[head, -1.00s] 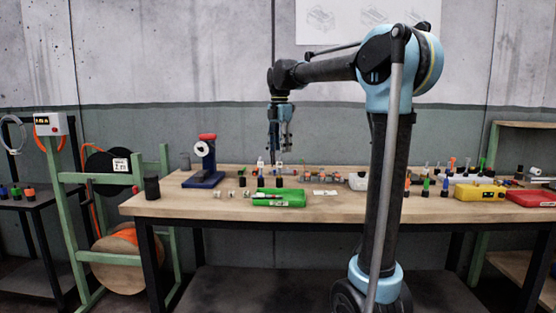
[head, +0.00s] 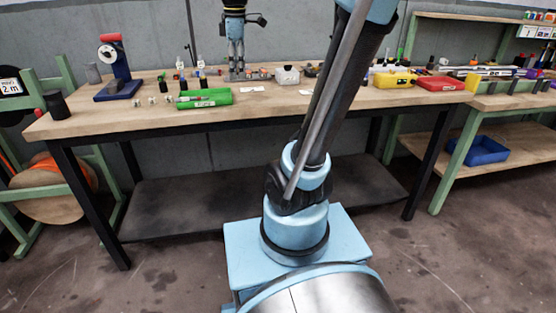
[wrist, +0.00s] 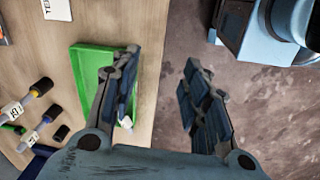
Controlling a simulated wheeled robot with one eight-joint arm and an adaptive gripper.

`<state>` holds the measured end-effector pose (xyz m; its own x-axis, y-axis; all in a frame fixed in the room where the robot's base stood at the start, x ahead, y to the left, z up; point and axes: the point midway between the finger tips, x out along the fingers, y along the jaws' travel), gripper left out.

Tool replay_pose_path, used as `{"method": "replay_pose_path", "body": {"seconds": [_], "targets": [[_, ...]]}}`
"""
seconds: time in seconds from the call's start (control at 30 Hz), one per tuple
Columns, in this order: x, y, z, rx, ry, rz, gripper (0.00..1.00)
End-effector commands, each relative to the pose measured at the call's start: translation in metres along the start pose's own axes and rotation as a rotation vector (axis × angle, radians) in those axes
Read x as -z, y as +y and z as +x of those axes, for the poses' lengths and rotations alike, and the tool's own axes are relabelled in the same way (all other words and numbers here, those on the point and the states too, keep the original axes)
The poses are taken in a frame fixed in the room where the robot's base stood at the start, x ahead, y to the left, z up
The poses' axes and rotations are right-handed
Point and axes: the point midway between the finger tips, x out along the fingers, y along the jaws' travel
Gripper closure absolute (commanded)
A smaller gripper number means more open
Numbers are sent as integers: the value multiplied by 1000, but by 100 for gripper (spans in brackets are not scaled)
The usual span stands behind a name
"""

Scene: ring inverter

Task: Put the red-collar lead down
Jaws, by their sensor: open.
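My gripper (head: 236,70) is above the back of the workbench in the head view. In the wrist view my gripper (wrist: 161,62) has its two fingers spread wide, with nothing between them. A green tray (wrist: 84,60) lies on the bench beside and partly behind the left finger. It also shows in the head view (head: 215,99), with a small reddish item at its left end that I cannot identify. I cannot make out the red-collar lead for sure.
The wooden workbench (head: 130,121) carries a blue stand (head: 118,90), a white block (head: 287,75), a yellow case (head: 395,79) and a red case (head: 441,84). Bare wood lies along its front edge. A blue bin (head: 484,151) sits on the right bench's lower shelf.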

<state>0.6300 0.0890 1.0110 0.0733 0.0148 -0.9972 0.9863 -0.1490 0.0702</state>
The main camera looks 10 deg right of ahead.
Motion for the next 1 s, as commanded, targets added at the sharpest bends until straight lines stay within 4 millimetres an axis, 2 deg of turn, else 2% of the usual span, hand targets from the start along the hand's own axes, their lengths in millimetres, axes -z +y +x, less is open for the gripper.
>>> {"method": "replay_pose_path", "body": {"seconds": [0.03, 0.2, 0.37, 0.6, 0.8, 1.0], "targets": [[-14, -15, 13, -8, 2, 87, 58], [-50, -59, 55, -32, 13, 393, 58], [-79, -101, 101, -54, 27, 683, 58], [-113, -160, 176, -83, 58, 1101, 58], [-127, -191, 219, -98, 81, 1331, 58], [-123, -200, 232, -101, 88, 1396, 58]]}}
